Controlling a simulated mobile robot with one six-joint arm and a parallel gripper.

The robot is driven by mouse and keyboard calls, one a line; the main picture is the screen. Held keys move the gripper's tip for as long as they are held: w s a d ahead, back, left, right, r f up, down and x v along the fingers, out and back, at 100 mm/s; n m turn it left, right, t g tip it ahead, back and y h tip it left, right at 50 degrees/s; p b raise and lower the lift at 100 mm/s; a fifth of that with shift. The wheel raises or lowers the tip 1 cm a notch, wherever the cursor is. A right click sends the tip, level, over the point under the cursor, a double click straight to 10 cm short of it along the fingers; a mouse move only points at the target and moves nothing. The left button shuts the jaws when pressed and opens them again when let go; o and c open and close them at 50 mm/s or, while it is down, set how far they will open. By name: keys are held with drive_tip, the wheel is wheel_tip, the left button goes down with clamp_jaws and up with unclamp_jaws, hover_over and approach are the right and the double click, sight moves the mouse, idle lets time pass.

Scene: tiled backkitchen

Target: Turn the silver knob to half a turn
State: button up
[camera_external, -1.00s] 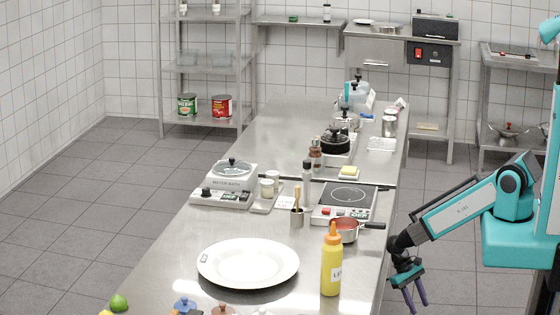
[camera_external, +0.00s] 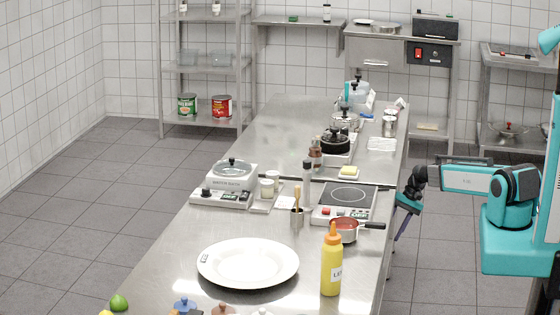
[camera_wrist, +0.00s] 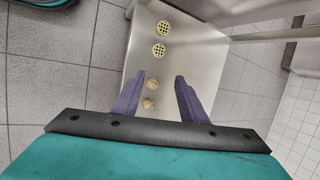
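I cannot make out a silver knob for certain in either view. The hot plate (camera_external: 346,195) on the steel counter has a front panel with a red switch (camera_external: 327,210) and small controls too small to tell apart. The water bath (camera_external: 222,197) further left also has small controls on its front. My gripper (camera_external: 400,233) hangs beside the counter's right edge, right of the hot plate and apart from it, fingers pointing down. In the wrist view my gripper (camera_wrist: 158,82) has its two purple fingers apart with nothing held between them.
A red saucepan (camera_external: 343,231) stands in front of the hot plate, its handle pointing right. A yellow bottle (camera_external: 331,265) and white plate (camera_external: 248,262) are nearer. In the wrist view, several small round things, including a patterned disc (camera_wrist: 158,50), lie on a steel surface.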

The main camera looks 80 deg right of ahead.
drive_tip(key=s+d+r+m+t+h+b, duration=0.1)
drive_tip(key=s+d+r+m+t+h, duration=0.15)
drive_tip(key=d+r, duration=0.8)
drive_tip(key=s+d+r+m+t+h+b, duration=0.15)
drive_tip(key=s+d+r+t, duration=0.25)
drive_tip(key=d+r, duration=0.65)
drive_tip(key=s+d+r+n+t+h+p, duration=0.1)
drive_tip(key=d+r+n, duration=0.15)
drive_tip(key=r, duration=0.85)
drive_tip(key=s+d+r+n+t, duration=0.1)
drive_tip(key=d+r+n+t, duration=0.15)
drive_tip(key=r, duration=0.75)
drive_tip(key=w+a+r+n+y+p, duration=0.2)
drive_tip(key=w+a+n+y, duration=0.15)
drive_tip(key=w+a, duration=0.4)
drive_tip(key=w+a+r+n+y+p, duration=0.1)
drive_tip(key=w+a+r+n+y, duration=0.1)
drive_tip(key=w+a+n, duration=0.55)
wheel_tip(320, 180, up, 10)
drive_tip(key=n+g+y+p, duration=0.8)
drive_tip(key=n+g+y, duration=0.45)
drive_tip(key=n, duration=0.75)
hover_over(315, 142)
drive_tip(key=d, duration=0.3)
drive_tip(key=shift+a+f+t+y, duration=0.2)
drive_tip(key=shift+t+y, duration=0.4)
drive_tip(key=shift+t, duration=0.35)
drive_tip(key=shift+a, duration=0.2)
drive_tip(key=shift+f, duration=0.1)
